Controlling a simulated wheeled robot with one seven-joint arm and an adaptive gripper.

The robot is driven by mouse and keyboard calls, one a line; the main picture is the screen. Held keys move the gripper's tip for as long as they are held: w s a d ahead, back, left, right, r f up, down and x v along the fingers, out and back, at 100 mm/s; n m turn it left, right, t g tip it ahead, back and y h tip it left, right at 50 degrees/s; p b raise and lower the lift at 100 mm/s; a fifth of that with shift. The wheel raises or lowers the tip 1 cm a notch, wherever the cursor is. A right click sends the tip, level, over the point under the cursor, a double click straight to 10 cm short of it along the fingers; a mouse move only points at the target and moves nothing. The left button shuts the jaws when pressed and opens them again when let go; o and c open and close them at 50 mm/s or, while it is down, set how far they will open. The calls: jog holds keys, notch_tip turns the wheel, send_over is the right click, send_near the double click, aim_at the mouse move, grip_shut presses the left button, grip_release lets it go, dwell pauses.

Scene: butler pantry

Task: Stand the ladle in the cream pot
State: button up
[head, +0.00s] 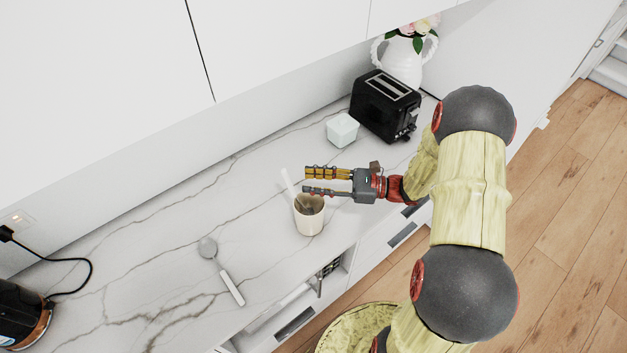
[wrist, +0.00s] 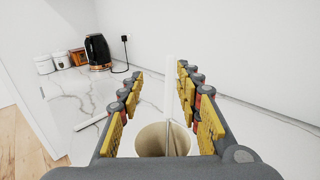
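The cream pot (head: 309,222) stands upright on the marble counter; it also shows in the wrist view (wrist: 152,140). A utensil with a white handle (head: 288,182) and a thin grey shaft stands in it, leaning on the rim. Its lower end is hidden, so I cannot tell whether it is the ladle. Another utensil with a round grey head and white handle (head: 231,288) lies on the counter left of the pot. My gripper (head: 305,181) is open just above the pot. In the wrist view the standing handle (wrist: 169,85) shows between the spread fingers, apart from both.
A black toaster (head: 385,105), a small white container (head: 342,130) and a white vase (head: 402,62) of flowers stand at the back right. A black kettle (wrist: 97,50) and white canisters (wrist: 44,64) stand at the counter's other end.

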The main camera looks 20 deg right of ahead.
jog(key=v, duration=1.2)
jog(key=shift+w+f, duration=0.1)
dwell(0.5)
jog(key=s+a+f+n+g+h+b, duration=0.1)
jog(key=s+a+f+n+g+h, duration=0.15)
jog(key=s+n+g+h, duration=0.35)
jog(key=s+a+f+n+g+h+b, duration=0.1)
jog(key=s+f+n+g+h+b, duration=0.15)
jog(key=s+n, duration=0.4)
jog(key=s+a+r+n+t+h+b, duration=0.3)
jog(key=a+r+n+t+h+b, duration=0.3)
jog(key=r+n, duration=0.5)
jog(key=shift+s+a+r+h+b, duration=0.25)
jog(key=shift+a+r+h+b, duration=0.45)
jog(key=shift+a+b, duration=0.55)
